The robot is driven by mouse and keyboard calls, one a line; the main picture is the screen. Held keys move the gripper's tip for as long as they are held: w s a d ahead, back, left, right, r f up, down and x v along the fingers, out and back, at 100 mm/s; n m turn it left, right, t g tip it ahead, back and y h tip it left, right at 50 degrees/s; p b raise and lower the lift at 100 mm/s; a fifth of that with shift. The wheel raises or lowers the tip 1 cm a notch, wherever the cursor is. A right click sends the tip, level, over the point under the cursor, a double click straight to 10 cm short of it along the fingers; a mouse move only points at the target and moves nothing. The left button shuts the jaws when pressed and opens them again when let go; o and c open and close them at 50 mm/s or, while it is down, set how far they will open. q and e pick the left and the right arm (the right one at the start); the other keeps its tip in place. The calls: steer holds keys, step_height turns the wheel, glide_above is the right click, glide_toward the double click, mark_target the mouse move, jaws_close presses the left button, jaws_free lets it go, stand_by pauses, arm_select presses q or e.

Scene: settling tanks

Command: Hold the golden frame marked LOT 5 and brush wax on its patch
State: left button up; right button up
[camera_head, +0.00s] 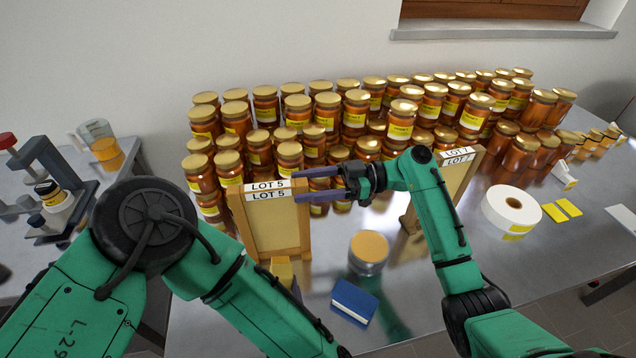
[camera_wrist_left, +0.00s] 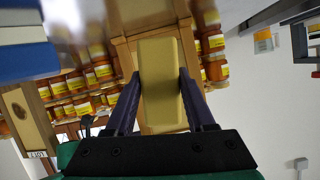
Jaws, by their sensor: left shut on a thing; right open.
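The frame marked LOT 5 (camera_head: 276,232) stands upright on the metal table, its wooden border around a golden panel. My right gripper (camera_head: 312,184) is open at its upper right edge, the fingers pointing left at the label; whether they touch is unclear. My left gripper (camera_head: 284,284) is shut on a yellow block (camera_head: 281,268), low in front of the frame. The left wrist view shows the block (camera_wrist_left: 160,82) between the fingers (camera_wrist_left: 159,95), with the frame (camera_wrist_left: 148,17) behind it. I cannot tell whether the block touches the frame. The patch is not clearly seen.
A round tin with a golden top (camera_head: 369,248) and a blue block (camera_head: 354,302) stand right of the frame. A LOT 7 frame (camera_head: 455,185) stands farther right, near a white roll (camera_head: 511,208). Several honey jars (camera_head: 400,125) crowd the back.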

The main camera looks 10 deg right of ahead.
mark_target(278, 189)
steer(key=a, duration=0.6)
steer(key=shift+w, duration=0.15)
jaws_close()
stand_by(0.4)
